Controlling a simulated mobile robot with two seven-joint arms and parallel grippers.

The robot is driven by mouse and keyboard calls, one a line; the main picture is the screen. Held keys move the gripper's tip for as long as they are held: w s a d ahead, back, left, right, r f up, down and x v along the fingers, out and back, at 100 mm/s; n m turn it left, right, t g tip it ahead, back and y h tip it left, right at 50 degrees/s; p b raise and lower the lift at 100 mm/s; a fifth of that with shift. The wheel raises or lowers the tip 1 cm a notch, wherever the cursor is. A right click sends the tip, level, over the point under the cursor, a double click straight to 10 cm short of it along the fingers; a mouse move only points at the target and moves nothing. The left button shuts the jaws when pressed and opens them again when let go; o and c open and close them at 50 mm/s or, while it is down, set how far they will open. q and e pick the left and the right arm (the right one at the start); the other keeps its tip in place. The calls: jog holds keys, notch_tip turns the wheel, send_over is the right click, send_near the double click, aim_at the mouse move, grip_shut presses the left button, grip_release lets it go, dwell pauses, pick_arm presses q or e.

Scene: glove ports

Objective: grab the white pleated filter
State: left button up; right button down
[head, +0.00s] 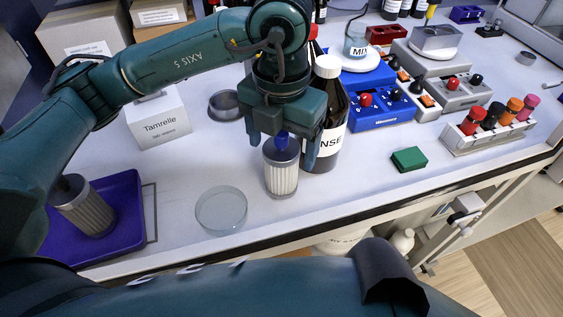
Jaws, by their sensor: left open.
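The white pleated filter (282,176) stands upright on the bench, a white ribbed cylinder with a grey top rim and a blue knob on top. My left gripper (282,150) is above it, pointing down and open, with one finger on each side of the blue knob. I cannot tell whether the fingers touch the filter. A brown bottle (332,110) with a white cap stands close behind and to the right of the filter, partly hidden by the gripper. My right gripper is not in view.
A clear glass dish (221,209) lies left of the filter. A purple tray (124,190) with a grey pleated filter (86,208) is at far left. A Tamrelle box (159,122), blue stirrer (377,109), green block (409,159) and tube rack (490,131) stand around. The bench's front edge is near.

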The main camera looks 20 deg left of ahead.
pick_arm(q)
jog(key=shift+f, duration=1.6)
jog(key=c, duration=1.1)
jog(key=shift+r, duration=0.1)
jog(key=shift+c, duration=0.2)
